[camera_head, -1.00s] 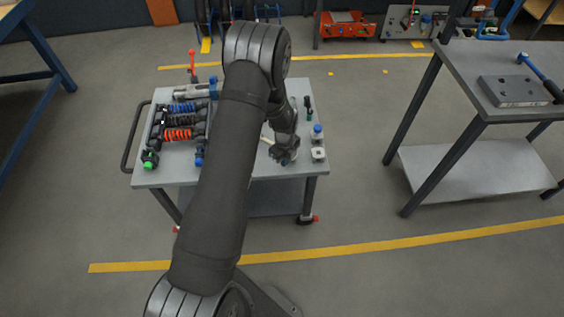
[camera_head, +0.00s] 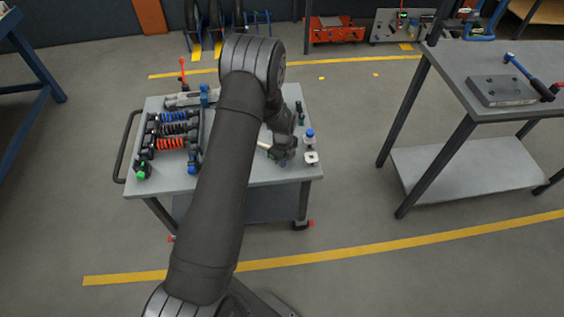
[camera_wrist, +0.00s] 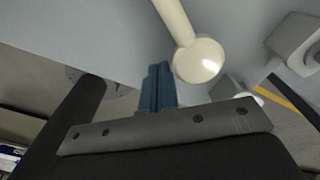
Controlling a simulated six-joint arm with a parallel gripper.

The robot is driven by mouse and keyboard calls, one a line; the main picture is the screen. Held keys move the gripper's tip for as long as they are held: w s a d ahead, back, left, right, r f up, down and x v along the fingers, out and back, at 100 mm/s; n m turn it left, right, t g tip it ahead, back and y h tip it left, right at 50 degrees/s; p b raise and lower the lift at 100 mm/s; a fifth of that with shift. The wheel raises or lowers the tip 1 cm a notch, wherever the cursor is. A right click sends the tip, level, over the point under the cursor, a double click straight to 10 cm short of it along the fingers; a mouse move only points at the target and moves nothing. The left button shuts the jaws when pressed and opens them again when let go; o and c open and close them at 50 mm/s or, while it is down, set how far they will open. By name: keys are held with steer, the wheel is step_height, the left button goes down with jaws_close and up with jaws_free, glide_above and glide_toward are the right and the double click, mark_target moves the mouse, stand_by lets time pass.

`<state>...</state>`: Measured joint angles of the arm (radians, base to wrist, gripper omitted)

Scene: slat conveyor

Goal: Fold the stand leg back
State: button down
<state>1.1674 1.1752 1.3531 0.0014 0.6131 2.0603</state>
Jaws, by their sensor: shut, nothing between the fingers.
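A cream rod with a rounded, glossy end (camera_wrist: 198,58) looks like the stand leg. In the wrist view it comes down from the top edge and ends just right of my fingertips. In the head view a short cream piece (camera_head: 264,146) shows between my arm and wrist; the rest is hidden behind my arm. My gripper (camera_wrist: 158,70) has blue fingers that are together and empty. The rod is beside the fingers, and I cannot tell whether they touch. In the head view my gripper (camera_head: 284,159) is low over the right part of the grey cart top.
The grey cart (camera_head: 170,185) carries coil-spring shock absorbers (camera_head: 172,129) on its left. A blue-capped item (camera_head: 309,136) and a pale block (camera_head: 311,158) stand close right of my gripper. A separate workbench (camera_head: 485,110) stands to the right, with floor between.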

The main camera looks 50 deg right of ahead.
steer(key=shift+d, duration=0.1)
steer(key=shift+w+d, duration=0.1)
steer(key=shift+d, duration=0.8)
steer(key=shift+w+d, duration=0.15)
steer(key=shift+d, duration=0.95)
steer(key=shift+w+d, duration=0.3)
steer(key=shift+d, duration=0.6)
